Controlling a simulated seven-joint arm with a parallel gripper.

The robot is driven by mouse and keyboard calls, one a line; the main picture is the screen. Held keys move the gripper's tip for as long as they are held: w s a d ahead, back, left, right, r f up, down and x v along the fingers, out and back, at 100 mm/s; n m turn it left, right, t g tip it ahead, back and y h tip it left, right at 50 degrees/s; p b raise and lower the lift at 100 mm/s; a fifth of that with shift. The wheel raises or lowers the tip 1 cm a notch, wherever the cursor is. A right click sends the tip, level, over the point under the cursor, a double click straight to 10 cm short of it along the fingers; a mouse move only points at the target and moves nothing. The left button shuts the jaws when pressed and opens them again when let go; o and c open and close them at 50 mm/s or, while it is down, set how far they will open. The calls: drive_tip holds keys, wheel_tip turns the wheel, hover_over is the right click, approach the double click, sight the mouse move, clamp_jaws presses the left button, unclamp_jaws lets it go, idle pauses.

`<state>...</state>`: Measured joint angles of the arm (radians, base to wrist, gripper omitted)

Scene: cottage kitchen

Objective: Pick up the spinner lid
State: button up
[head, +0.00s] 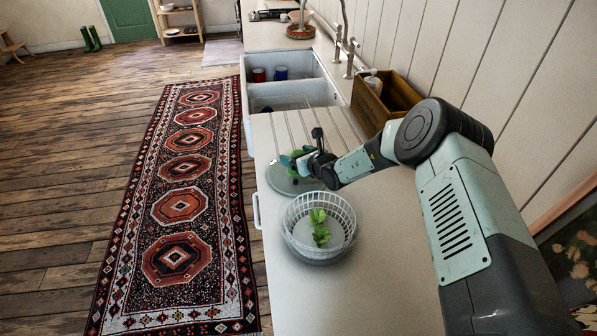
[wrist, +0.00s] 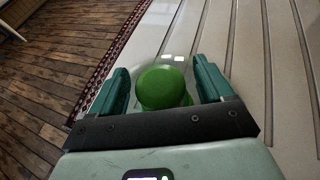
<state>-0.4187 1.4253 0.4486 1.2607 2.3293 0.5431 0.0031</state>
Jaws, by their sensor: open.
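The spinner lid (head: 281,184) is a clear round disc lying on the counter, with a green knob (wrist: 163,86) at its centre. My gripper (head: 294,160) is over the lid, pointing down at it. In the wrist view, its two teal fingers stand apart, one on each side of the green knob. A gap shows between the knob and each finger, so the gripper is open and holds nothing. The front of the gripper covers the lower part of the knob in the wrist view, and the arm covers part of the lid in the head view.
The spinner bowl with its white basket (head: 345,222) and green leaves (head: 319,227) stands just in front of the lid. A wooden box (head: 398,92) sits by the wall. The sink (head: 290,97) holds a red mug (head: 259,75) and a blue mug (head: 281,73).

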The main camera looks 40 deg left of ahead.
drive_tip(key=shift+w+a+f, duration=0.2)
drive_tip(key=shift+w+a, duration=0.05)
drive_tip(key=shift+a, duration=0.25)
drive_tip(key=shift+c, duration=0.3)
clamp_jaws()
